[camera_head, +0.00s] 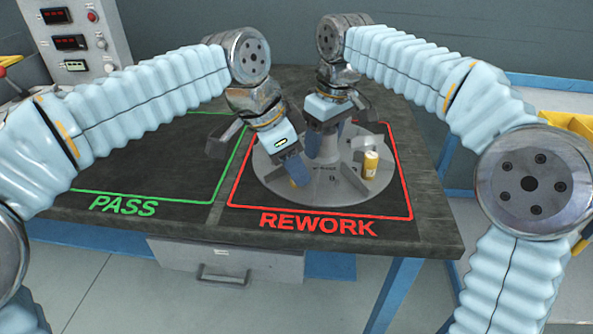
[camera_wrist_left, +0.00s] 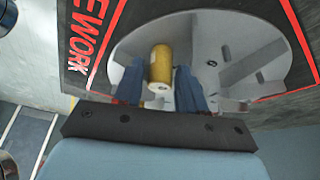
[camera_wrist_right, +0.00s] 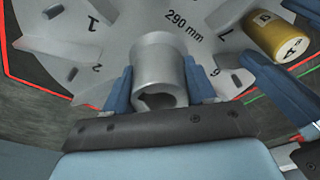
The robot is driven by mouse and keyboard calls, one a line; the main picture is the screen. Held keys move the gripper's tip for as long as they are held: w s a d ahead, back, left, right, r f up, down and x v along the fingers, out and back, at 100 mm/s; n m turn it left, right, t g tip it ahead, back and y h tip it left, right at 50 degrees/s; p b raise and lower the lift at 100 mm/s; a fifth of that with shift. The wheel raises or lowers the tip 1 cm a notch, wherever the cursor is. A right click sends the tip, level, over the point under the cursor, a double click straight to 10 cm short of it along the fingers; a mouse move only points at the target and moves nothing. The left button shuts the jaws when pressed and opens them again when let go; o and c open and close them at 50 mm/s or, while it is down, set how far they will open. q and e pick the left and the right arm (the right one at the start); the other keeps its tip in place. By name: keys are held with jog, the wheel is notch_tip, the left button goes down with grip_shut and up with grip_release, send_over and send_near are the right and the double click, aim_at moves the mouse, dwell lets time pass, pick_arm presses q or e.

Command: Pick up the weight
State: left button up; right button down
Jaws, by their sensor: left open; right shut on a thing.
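A grey blower wheel (camera_head: 330,193) lies flat in the red REWORK frame. A yellow weight (camera_head: 370,166) stands on its right side. My right gripper (camera_head: 324,120) is shut on the wheel's grey hub (camera_wrist_right: 160,72). The right wrist view shows a weight (camera_wrist_right: 276,37) marked B beside my left finger.
The green PASS frame (camera_head: 150,192) at left is empty where visible. A control box (camera_head: 80,40) stands at the back left. A yellow bin (camera_head: 570,122) is at the right. Both grippers are close together over the wheel.

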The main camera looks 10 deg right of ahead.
pick_arm(q)
jog(key=shift+d+f, duration=0.2)
jog(key=shift+f, duration=0.45)
pick_arm(e)
jog(key=shift+d+f, duration=0.1)
jog(key=shift+f, duration=0.15)
pick_arm(q)
grip_shut()
notch_tip(320, 180, up, 10)
jog(key=shift+r, duration=0.1)
jog(key=shift+r, duration=0.1)
jog(key=shift+r, duration=2.1)
